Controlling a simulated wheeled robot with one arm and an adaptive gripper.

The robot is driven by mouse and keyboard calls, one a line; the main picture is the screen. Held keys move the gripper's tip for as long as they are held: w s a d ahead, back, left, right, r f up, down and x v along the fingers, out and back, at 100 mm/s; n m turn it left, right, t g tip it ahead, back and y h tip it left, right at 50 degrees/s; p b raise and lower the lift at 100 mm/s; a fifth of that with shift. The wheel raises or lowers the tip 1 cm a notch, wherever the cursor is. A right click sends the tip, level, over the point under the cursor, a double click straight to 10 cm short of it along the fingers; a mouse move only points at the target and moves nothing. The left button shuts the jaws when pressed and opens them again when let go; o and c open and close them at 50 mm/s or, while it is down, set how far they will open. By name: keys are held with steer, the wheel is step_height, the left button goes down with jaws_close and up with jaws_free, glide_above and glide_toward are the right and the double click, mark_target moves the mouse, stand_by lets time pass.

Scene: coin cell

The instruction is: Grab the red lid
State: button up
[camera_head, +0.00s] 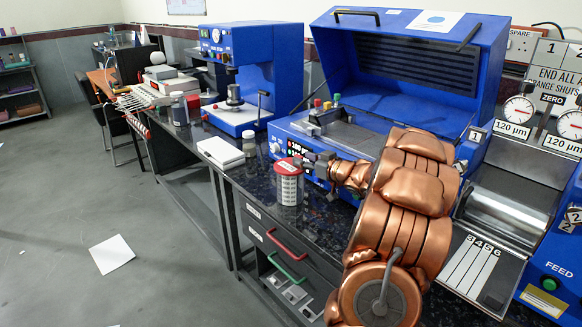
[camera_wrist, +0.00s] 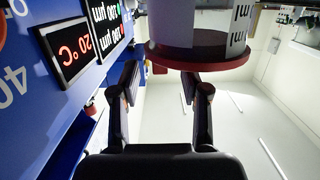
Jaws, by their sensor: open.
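The red lid (camera_head: 287,166) sits on top of a clear jar (camera_head: 289,189) with a printed label, standing near the front edge of the dark counter. In the wrist view the picture is upside down; the lid (camera_wrist: 208,63) shows as a dark red rim below the white labelled jar (camera_wrist: 190,25). My gripper (camera_head: 306,163) is at lid height, just right of the jar. In the wrist view its fingers (camera_wrist: 163,78) are apart with nothing between them. The lid lies beyond the tips, offset to the right; whether the right finger touches it I cannot tell.
A blue machine (camera_head: 350,140) stands close behind my gripper. A white box (camera_head: 220,152) and a small capped bottle (camera_head: 249,144) stand left of the jar. Drawers with red and green handles (camera_head: 285,243) lie below the counter. The floor at left is mostly clear.

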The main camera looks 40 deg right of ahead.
steer(key=shift+w+f, duration=0.1)
steer(key=shift+w, duration=0.8)
steer(key=shift+c, duration=0.3)
jaws_close()
